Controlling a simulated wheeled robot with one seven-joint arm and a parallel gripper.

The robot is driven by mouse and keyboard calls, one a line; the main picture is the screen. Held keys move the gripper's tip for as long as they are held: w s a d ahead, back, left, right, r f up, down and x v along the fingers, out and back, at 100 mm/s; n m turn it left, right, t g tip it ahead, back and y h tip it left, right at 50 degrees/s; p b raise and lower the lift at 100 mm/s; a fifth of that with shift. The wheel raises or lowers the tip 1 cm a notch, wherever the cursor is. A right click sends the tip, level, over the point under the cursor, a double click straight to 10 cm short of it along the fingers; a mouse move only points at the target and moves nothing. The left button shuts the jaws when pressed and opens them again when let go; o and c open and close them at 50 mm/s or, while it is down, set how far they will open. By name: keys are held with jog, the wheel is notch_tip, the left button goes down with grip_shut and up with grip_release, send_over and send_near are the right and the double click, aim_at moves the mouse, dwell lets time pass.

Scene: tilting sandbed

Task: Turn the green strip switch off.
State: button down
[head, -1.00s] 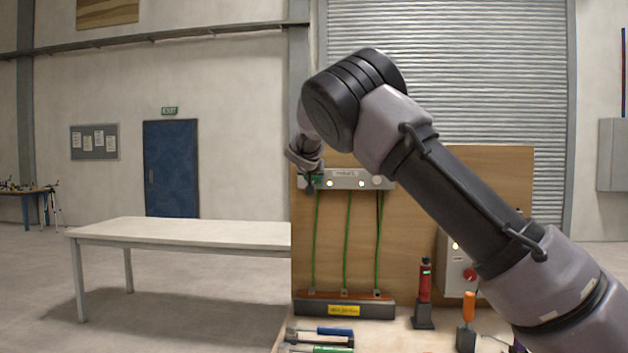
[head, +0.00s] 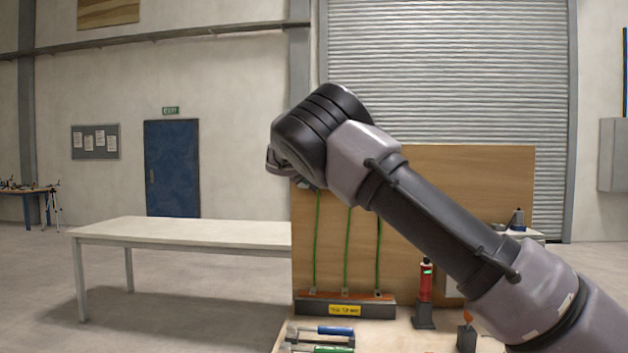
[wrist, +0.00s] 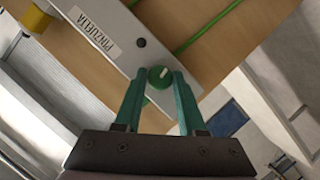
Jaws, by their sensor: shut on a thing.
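In the wrist view the green switch (wrist: 160,78) is a round knob with a pale pointer mark, near the end of a grey metal strip (wrist: 110,25). My gripper (wrist: 159,84) has its two green fingers on either side of this knob and is shut on it. A small dark round spot (wrist: 140,43) sits on the strip just above the knob, and a printed label lies farther along. In the head view my arm hides the strip, the knob and the fingers.
The strip is mounted on a wooden panel (head: 475,190) with green cables (head: 347,240). Below are a black base with a yellow label (head: 344,310), a red tool (head: 425,280) and blue- and green-handled tools. A pale table (head: 180,235) stands left.

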jog(key=shift+a+f+n+t+h, duration=0.15)
jog(key=shift+n+t+h, duration=0.15)
jog(key=shift+n+h, duration=0.85)
jog(key=shift+n+y, duration=0.25)
jog(key=shift+n, duration=0.1)
jog(key=c, duration=0.5)
grip_release()
jog(key=shift+s, duration=0.1)
jog(key=v, duration=1)
jog(key=shift+s, duration=0.3)
jog(key=shift+a, duration=0.1)
